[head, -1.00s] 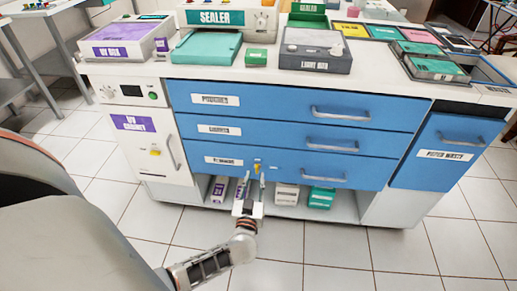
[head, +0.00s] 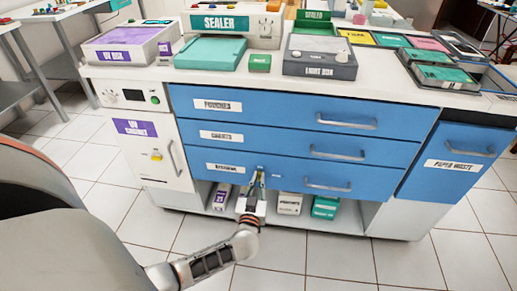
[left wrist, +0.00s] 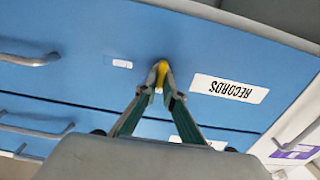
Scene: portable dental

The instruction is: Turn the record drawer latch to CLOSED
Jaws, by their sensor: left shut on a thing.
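The record drawer (head: 280,177) is the lowest of the three blue drawers. Its RECORDS label appears upside down in the left wrist view (left wrist: 229,89). The small yellow latch (left wrist: 161,68) is on the drawer front beside that label. My left gripper (head: 259,176) reaches up from below to the drawer front. In the left wrist view its fingertips (left wrist: 159,80) meet on the latch, shut on it. The fingers hide part of the latch, and in the head view it is mostly covered. My right gripper is not in view.
The drawer's handle (head: 328,187) is right of the gripper. Boxes stand on the open shelf below, including a white one (head: 290,203) and a teal one (head: 325,207). The white UV cabinet (head: 150,150) is at left. The tiled floor in front is clear.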

